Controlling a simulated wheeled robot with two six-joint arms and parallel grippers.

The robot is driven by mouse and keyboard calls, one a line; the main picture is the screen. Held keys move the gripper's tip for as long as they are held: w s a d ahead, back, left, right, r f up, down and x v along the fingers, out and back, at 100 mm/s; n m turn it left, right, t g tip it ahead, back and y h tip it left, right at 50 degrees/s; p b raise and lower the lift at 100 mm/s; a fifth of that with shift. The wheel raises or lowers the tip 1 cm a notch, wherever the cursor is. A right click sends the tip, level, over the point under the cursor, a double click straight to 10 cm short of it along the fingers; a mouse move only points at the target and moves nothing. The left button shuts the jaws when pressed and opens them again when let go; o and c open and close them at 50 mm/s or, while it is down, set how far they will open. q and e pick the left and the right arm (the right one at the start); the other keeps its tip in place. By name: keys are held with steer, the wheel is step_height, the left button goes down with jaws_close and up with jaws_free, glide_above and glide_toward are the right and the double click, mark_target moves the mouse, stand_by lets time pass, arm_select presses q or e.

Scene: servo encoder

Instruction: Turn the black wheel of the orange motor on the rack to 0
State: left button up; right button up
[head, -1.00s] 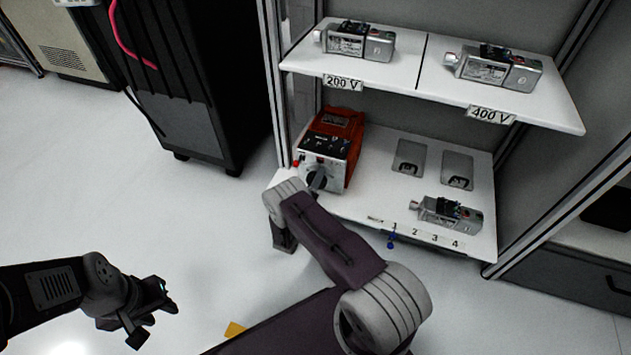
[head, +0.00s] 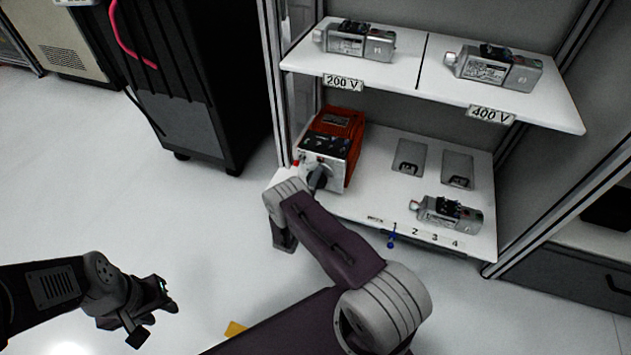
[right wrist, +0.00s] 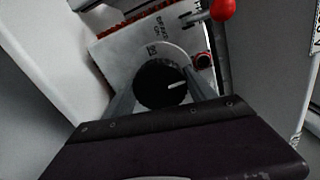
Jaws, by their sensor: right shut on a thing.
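The orange motor (head: 340,130) stands at the left end of the rack's lower shelf, its pale front facing me. Its black wheel (head: 319,176) is on that front, partly behind my right wrist. In the right wrist view the wheel (right wrist: 158,84) is round, with a white line pointing right and slightly up. My right gripper (right wrist: 162,92) has a finger on each side of the wheel and is shut on it. The number that the line points to is not readable. My left gripper (head: 158,316) is open and empty, low over the floor at left.
A red knob (right wrist: 222,9) sticks up beside the wheel. Silver motors stand on the upper shelf (head: 430,85), labelled 200 V and 400 V, and another silver motor (head: 447,214) lies on the lower shelf. A black cabinet (head: 195,110) stands left of the rack.

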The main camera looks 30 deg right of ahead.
steer(key=o, duration=1.4)
steer(key=p+v, duration=0.4)
steer(key=v, duration=0.5)
steer(key=shift+p, duration=0.35)
